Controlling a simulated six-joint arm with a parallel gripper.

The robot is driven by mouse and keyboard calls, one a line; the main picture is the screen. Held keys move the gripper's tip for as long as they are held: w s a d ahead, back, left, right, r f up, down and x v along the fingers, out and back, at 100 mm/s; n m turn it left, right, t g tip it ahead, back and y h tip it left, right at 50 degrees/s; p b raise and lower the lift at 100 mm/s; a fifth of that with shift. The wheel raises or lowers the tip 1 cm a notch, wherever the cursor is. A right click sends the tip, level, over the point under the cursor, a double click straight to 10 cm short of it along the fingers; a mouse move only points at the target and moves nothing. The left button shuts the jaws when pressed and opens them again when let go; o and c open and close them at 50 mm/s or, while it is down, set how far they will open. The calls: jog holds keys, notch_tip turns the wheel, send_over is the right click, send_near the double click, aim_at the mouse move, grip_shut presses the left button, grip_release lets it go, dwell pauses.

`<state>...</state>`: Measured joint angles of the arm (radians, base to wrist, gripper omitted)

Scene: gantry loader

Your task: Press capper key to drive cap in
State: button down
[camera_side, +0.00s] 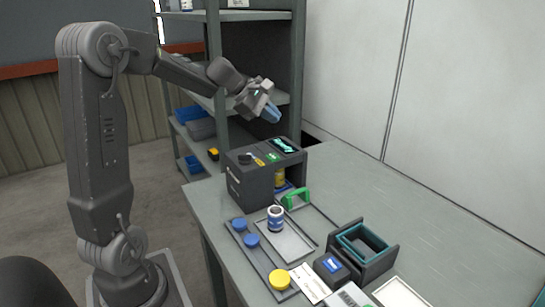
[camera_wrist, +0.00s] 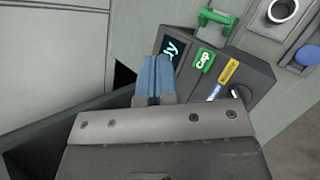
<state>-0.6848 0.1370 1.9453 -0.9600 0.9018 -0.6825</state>
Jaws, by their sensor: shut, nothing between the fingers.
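The capper (camera_side: 251,187) is a dark box on the table with a lit screen (camera_wrist: 172,47) on top. Its green key marked "Cap" (camera_wrist: 204,59) sits beside the screen and also shows in the side view (camera_side: 273,157).
A green handle (camera_side: 297,198) stands by the capper's opening. A white open-topped jar (camera_side: 275,219) stands on a tray. Blue caps (camera_side: 251,240) and a yellow cap (camera_side: 280,280) lie in a grey strip tray. A shelf rack (camera_side: 298,60) rises behind.

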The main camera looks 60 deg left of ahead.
send_near(278, 157)
jog(key=shift+w+d+f, duration=0.35)
jog(key=shift+w+f, duration=0.1)
jog(key=shift+w, duration=0.4)
jog(key=shift+w+d+f, duration=0.3)
jog(key=shift+w+f, duration=0.15)
jog(key=shift+w, duration=0.4)
jog(key=shift+w+d+f, duration=0.35)
jog(key=shift+w+f, duration=0.1)
jog(key=shift+w, duration=0.45)
jog(key=shift+f, duration=0.4)
jog(key=shift+f, duration=0.25)
jog(key=shift+s+f, duration=0.15)
jog(key=shift+f, duration=0.4)
dwell(0.8)
jog(key=shift+r, duration=3.35)
